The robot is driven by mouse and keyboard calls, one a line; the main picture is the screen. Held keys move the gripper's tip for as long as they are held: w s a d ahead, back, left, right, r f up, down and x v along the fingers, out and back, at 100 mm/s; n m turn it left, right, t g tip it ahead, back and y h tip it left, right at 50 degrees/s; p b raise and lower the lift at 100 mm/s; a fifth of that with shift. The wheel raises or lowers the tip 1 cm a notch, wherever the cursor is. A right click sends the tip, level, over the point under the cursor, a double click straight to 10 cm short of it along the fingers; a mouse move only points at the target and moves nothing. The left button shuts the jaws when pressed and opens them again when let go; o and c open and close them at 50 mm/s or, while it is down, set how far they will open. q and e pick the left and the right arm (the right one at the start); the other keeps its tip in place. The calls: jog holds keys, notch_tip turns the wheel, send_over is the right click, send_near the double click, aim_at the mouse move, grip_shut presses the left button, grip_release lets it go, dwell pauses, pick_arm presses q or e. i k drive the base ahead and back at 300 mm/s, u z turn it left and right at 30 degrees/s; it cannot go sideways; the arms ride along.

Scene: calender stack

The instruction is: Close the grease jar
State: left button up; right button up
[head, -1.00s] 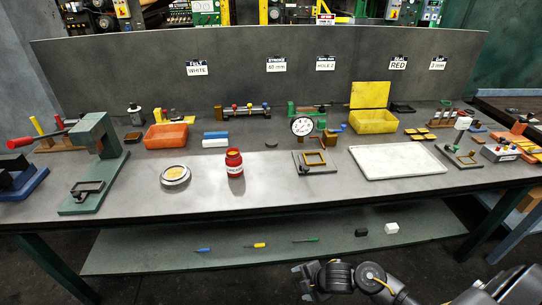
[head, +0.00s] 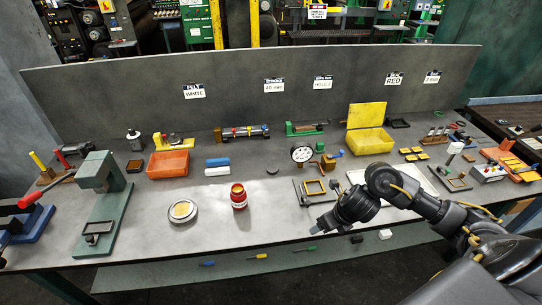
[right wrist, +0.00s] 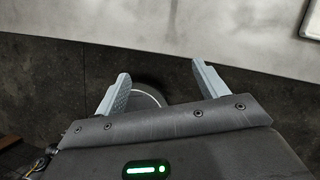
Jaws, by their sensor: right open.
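My left gripper is not in view.
A small frame fixture (head: 314,188) stands just beyond my right gripper. My arm partly covers a white tray (head: 356,177). An orange bin (head: 167,164) and blue and white blocks (head: 217,167) are behind the jar. A green press (head: 97,195) stands left. Bench around the jar is clear.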

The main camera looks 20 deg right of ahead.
aim_at(238, 194)
jog(key=i, duration=1.15)
jog(key=u, duration=0.05)
